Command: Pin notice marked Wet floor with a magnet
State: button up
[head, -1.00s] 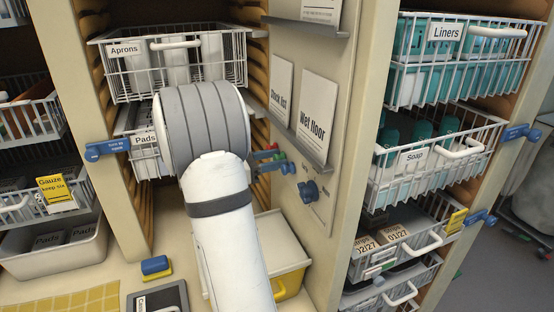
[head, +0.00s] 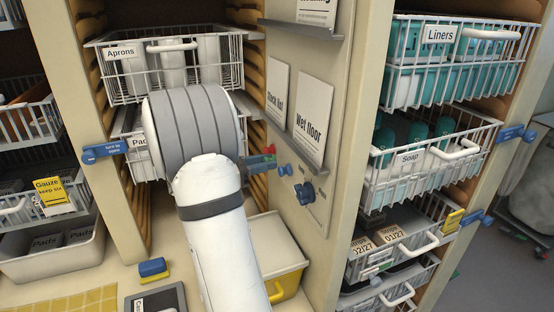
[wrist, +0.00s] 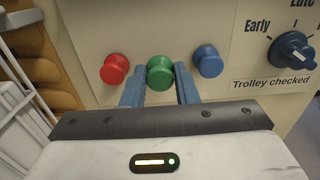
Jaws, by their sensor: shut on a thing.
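The notice marked Wet floor (head: 314,118) is a white sheet standing on a narrow ledge of the cream panel. In the wrist view a red magnet (wrist: 115,68), a green magnet (wrist: 160,72) and a blue magnet (wrist: 208,61) sit in a row at the panel. My gripper (wrist: 159,84) is shut on the green magnet, with one blue finger on each side of it. I cannot tell whether the green magnet still touches the panel. In the head view my gripper (head: 264,163) is below and left of the notice, partly hidden by my arm.
The Stock list notice (head: 277,95) stands left of Wet floor on the same ledge (head: 307,154). A dark dial (head: 305,192) sticks out below the ledge, right of the magnets. The Aprons basket (head: 170,65) and other wire baskets are at left. The Soap basket (head: 430,165) is at right.

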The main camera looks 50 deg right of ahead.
jog(key=shift+v, duration=1.5)
